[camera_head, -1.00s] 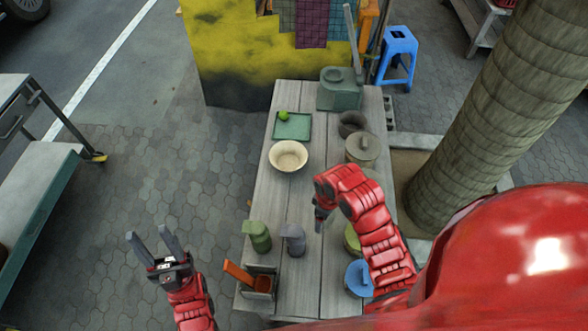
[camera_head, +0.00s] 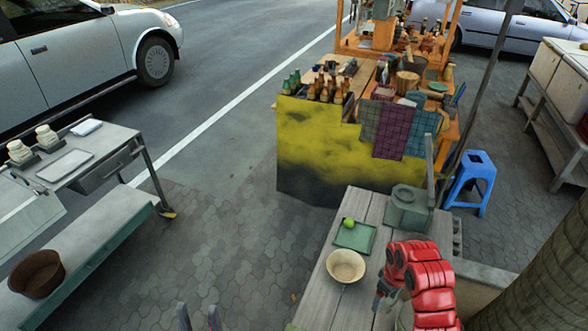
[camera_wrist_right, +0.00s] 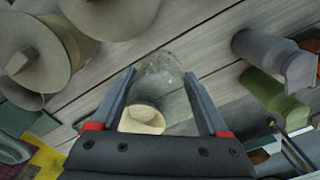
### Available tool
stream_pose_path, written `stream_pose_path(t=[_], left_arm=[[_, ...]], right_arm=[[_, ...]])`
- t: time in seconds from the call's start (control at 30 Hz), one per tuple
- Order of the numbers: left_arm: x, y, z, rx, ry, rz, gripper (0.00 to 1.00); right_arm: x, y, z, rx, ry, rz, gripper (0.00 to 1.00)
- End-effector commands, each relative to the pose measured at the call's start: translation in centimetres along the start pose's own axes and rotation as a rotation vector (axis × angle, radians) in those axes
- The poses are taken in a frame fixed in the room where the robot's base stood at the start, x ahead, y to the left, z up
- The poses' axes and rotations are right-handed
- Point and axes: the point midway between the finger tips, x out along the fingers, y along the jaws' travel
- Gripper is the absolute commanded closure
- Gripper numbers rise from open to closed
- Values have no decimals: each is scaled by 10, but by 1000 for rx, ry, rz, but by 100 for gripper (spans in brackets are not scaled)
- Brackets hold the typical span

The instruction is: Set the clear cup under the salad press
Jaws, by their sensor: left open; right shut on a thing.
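The salad press (camera_head: 408,212) is a green box with a round top and a tall lever, standing at the far end of the wooden table. My right gripper (camera_head: 379,301) is over the table, nearer than the press and just right of the cream bowl. In the right wrist view it (camera_wrist_right: 160,92) is shut on the clear cup (camera_wrist_right: 160,72), which sits between the fingers. The cup cannot be made out in the head view. My left gripper (camera_head: 199,318) is open at the bottom edge, left of the table, with only its finger ends showing.
A cream bowl (camera_head: 346,266) stands on the table, with a green tray (camera_head: 355,236) and a green lime (camera_head: 348,223) behind it. Grey-green and purple-grey bottles (camera_wrist_right: 275,95) and lidded pots (camera_wrist_right: 32,58) show in the wrist view. A blue stool (camera_head: 472,180) stands right of the press.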

Motion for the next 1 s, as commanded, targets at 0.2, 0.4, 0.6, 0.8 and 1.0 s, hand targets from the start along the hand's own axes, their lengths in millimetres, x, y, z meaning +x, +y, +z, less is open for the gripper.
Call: stream_pose_path(t=[0.2,0.4,0.6,0.8,1.0], left_arm=[[-26,1,4,0,0,0,50],[-44,2,7,0,0,0,50],[-62,3,10,0,0,0,50],[-79,4,13,0,0,0,50],[-107,5,18,0,0,0,50]], right_arm=[[-23,48,-44,137,7,-3,78],[-49,74,-76,252,5,-5,78],[-74,87,-101,357,4,-6,78],[-95,86,-122,441,5,-4,78],[-113,67,-145,520,6,-1,78]])
